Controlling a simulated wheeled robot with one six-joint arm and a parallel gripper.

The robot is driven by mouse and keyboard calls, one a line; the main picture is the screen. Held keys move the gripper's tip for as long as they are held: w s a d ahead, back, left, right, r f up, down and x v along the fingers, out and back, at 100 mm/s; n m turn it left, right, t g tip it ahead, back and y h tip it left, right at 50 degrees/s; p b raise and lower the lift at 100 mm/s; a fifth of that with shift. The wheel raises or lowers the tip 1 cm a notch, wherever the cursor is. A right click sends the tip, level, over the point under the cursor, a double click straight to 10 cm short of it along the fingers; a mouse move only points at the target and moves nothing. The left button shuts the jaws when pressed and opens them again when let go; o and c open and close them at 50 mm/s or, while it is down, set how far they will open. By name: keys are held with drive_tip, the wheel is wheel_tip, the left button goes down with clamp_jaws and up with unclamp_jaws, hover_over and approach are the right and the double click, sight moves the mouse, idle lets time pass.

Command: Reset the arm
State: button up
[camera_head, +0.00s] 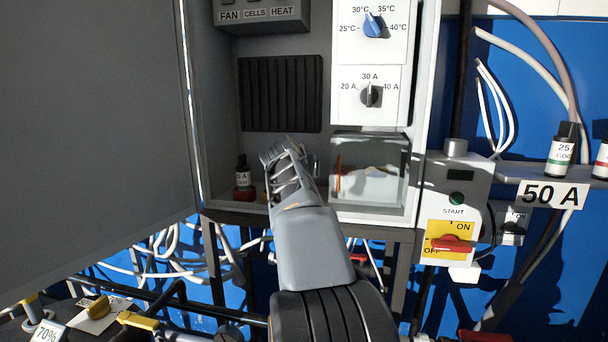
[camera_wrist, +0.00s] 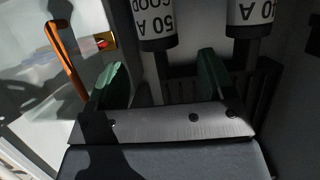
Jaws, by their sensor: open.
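My arm reaches up into the open grey cabinet (camera_head: 212,100) in the head view. My gripper (camera_head: 278,152) is inside it, near the cabinet's lower part. In the wrist view my gripper (camera_wrist: 161,64) shows two green fingers spread apart with nothing clasped. A cylinder labelled 50 A GOOD (camera_wrist: 156,22) is just beyond the fingers, in line with the gap. A second cylinder with a partly cut-off label (camera_wrist: 250,12) is beyond the right finger. Both labels appear upside down. In the head view my gripper hides part of the cabinet floor.
A small labelled fuse (camera_head: 241,176) stands left of my gripper, and a clear-fronted box (camera_head: 370,170) is close on its right. Dials (camera_head: 370,95) are above. The grey door (camera_head: 90,130) stands open at left. A switch box (camera_head: 452,200) and a fuse shelf (camera_head: 515,172) are at right.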

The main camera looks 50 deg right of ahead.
drive_tip(key=b+v, duration=0.1)
drive_tip(key=v, duration=0.7)
drive_tip(key=shift+a+r, duration=0.15)
drive_tip(key=shift+a, duration=0.2)
drive_tip(key=shift+s, duration=0.15)
